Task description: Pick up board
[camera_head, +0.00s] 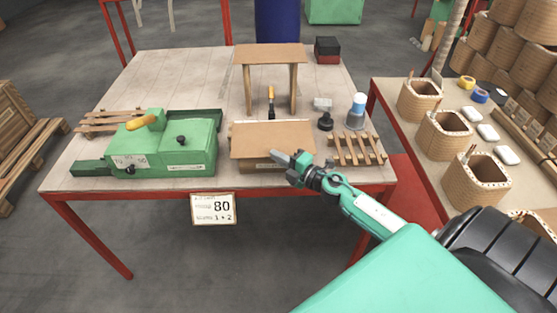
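A flat brown board (265,138) lies level near the front middle of the table, raised a little on something mostly hidden under it. My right gripper (290,157) is at the board's front edge, right of its middle. Its two grey fingers look spread apart, and one overlaps the board's edge in the picture. I cannot tell whether they touch the board. My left gripper is out of view.
A green machine (180,138) stands left on the table (215,75). Behind the board is a wooden stand (270,54). A blue-capped container (357,108) and slatted wooden rack (358,150) are right. Another table holds wooden coil forms (445,130).

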